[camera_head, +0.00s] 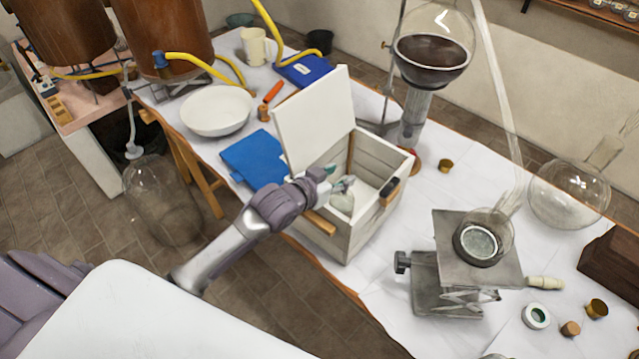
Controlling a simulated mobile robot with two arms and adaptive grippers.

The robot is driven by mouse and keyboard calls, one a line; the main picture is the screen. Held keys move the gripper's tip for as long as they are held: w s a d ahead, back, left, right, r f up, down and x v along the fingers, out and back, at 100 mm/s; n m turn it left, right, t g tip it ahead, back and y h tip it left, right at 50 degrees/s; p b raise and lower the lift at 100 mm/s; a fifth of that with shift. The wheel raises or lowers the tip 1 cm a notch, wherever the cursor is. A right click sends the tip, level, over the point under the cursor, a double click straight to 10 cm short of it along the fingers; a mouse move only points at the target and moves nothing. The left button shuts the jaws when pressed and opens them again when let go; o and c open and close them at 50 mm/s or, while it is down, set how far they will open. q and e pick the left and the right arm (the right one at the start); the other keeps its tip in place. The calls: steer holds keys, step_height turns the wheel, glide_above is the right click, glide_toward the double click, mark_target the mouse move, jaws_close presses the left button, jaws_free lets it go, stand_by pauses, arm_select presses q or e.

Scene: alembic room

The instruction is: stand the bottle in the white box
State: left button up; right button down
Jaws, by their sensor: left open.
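The white box (365,237) stands on the table near its front edge, with its lid (318,118) raised. My left gripper (342,182) reaches in from the left over the box's near wall and is open. A pale, rounded thing (343,204), apparently the bottle, shows inside the box just below the fingertips. The gripper and the near wall partly hide it. I cannot tell whether it touches the fingers or stands fully upright. My right gripper is not in view.
A blue book (254,158) and a white bowl (216,110) lie left of the box. A flask stand (410,120) is close behind it. A lab jack (455,285) bearing a glass vessel (482,238) stands to the right. White table surface is clear between box and jack.

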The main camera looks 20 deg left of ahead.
arm_select(q)
steer(key=b+v, duration=0.1)
steer(key=v, duration=0.8)
steer(key=shift+s+r, duration=0.1)
